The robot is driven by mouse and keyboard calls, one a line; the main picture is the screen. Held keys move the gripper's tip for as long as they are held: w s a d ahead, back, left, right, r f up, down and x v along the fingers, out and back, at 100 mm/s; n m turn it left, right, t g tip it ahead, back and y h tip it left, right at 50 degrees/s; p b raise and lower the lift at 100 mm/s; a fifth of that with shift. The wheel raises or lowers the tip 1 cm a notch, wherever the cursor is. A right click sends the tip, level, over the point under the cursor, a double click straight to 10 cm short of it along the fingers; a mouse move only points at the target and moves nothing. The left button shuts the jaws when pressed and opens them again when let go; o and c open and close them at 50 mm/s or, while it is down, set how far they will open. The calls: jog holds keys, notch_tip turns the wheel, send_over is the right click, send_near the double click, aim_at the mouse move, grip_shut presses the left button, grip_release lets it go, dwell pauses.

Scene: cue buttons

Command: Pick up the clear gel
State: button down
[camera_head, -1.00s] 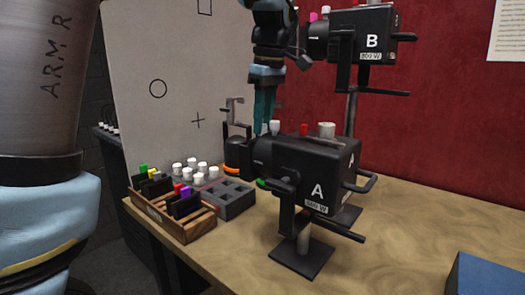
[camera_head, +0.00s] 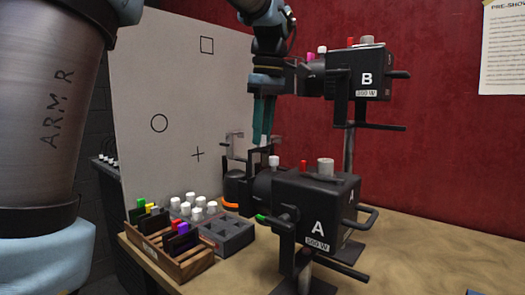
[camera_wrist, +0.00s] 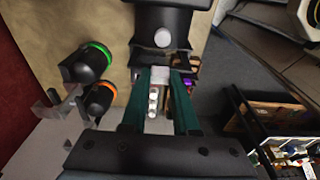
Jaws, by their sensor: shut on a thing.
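My gripper (camera_head: 263,120) points down with its teal fingers above the front end of lamp A (camera_head: 318,213). It is shut on the clear gel (camera_head: 260,157), whose dark thin frame shows just under the fingertips, by the lamp's front. In the wrist view, a pale tab (camera_wrist: 160,74) shows between the teal fingers, and the front of a dark lamp with a white knob lies beyond them. The gel's clear pane and lower edge are hard to make out against the dark lamp.
A wooden rack (camera_head: 172,252) with colour-tabbed gels stands at the left, next to a grey block (camera_head: 228,232) and several white-topped pegs (camera_head: 196,205). Lamp B (camera_head: 366,79) is up behind on its stand. A pale marked board (camera_head: 180,80) stands at the back.

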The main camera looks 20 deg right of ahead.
notch_tip(320, 180, up, 12)
jog(key=shift+r, duration=0.15)
jog(key=shift+r+p, duration=0.15)
jog(key=shift+p, duration=0.25)
notch_tip(320, 180, up, 10)
jog(key=p, duration=1.1)
jog(key=shift+r, duration=0.25)
dwell(0.8)
jog(key=shift+f, duration=0.1)
